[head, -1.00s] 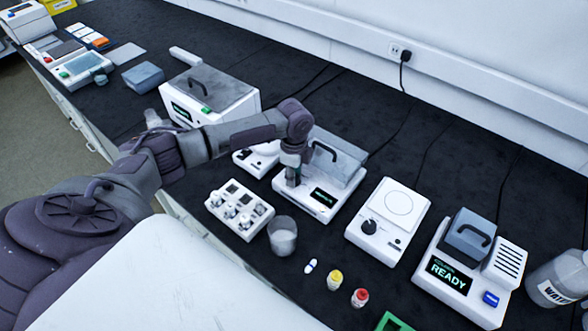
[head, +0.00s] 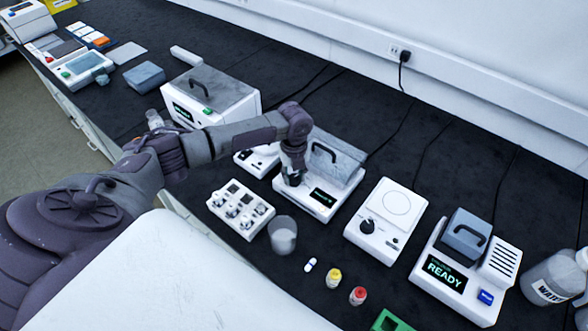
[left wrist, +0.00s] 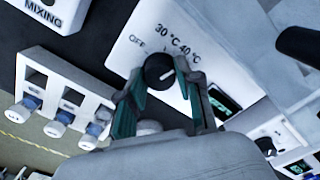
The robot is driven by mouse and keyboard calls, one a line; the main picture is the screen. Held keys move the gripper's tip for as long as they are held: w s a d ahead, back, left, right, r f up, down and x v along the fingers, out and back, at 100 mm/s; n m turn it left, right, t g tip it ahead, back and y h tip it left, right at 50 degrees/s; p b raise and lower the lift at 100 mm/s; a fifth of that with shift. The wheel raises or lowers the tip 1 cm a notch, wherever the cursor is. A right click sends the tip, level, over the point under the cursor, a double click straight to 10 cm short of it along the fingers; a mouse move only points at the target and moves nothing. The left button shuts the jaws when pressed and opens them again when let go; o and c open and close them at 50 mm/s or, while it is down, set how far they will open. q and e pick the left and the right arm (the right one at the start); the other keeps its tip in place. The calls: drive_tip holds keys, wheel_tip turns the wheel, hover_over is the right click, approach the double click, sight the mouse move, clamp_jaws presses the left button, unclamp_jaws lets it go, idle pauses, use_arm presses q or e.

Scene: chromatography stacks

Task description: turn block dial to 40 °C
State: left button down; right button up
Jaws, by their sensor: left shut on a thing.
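The block heater (head: 322,205) is a white unit with a grey handled lid and a lit green display, at the middle of the head view. Its black block dial (left wrist: 158,70) shows in the left wrist view, with OFF, 30 °C and 40 °C printed around it. The dial's white mark points to the upper right, roughly toward the 40 °C label. My left gripper (left wrist: 161,82) is shut on the dial, one green-padded finger on each side. In the head view the gripper (head: 292,180) hides the dial. My right gripper is not in view.
A white rack of vials (head: 240,209) and a clear beaker (head: 283,236) stand close in front. A white stirrer plate with a knob (head: 386,219) is to the right, and a larger lidded unit (head: 210,95) is behind left. A READY unit (head: 465,265) is further right.

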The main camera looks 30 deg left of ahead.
sight(294, 177)
use_arm(q)
drive_tip(key=shift+m, duration=0.7)
drive_tip(key=c, duration=0.8)
unclamp_jaws()
drive_tip(key=shift+o, duration=0.2)
drive_tip(key=shift+r, duration=0.15)
wheel_tip(294, 177, up, 12)
